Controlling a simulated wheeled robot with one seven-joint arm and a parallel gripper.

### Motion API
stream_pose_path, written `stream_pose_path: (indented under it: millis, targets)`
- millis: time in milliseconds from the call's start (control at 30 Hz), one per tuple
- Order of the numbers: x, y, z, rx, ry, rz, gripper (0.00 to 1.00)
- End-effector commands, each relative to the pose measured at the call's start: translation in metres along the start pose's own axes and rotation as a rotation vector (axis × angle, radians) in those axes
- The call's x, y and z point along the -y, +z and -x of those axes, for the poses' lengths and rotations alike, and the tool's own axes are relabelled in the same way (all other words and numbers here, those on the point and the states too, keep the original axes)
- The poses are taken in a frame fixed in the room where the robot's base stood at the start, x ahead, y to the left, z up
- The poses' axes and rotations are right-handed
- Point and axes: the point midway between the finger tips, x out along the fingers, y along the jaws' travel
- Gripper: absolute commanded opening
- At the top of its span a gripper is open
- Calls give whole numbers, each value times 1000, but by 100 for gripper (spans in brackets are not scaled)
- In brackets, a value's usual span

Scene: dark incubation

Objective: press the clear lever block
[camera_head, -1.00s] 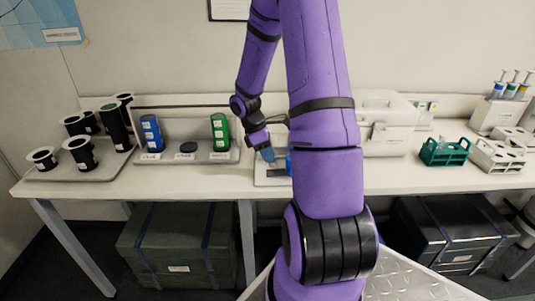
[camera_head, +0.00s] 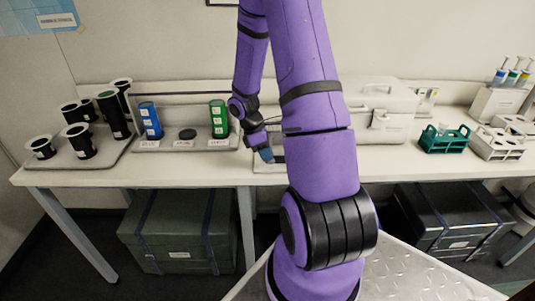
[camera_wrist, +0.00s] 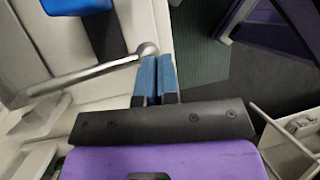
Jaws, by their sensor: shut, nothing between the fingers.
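My gripper (camera_head: 266,155) is low over the bench in the head view, at the left edge of my arm. In the wrist view its two blue fingers (camera_wrist: 157,62) are together with nothing between them. A silver lever rod (camera_wrist: 98,70) with a rounded end runs in from the left, its end beside the fingertips. I cannot tell if they touch. It looks like part of the lever block, whose clear body I cannot make out. A pale base (camera_head: 266,167) shows below my gripper in the head view, and my arm hides its right part.
A rack with blue and green cylinders (camera_head: 219,119) stands left of my gripper, with black cups (camera_head: 80,141) farther left. The bench front edge is close to my gripper.

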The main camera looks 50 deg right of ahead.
Motion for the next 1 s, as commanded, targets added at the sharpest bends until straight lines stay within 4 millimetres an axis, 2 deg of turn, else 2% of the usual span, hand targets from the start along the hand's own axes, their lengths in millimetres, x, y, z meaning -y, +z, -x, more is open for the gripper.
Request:
stream_pose_path:
  millis: [233,600,800,1000]
  targets:
    - [16,-10,44,0,14,3,0]
    - [35,-10,113,0,15,1,0]
    - [40,-10,131,0,14,1,0]
    - [42,-11,135,0,13,1,0]
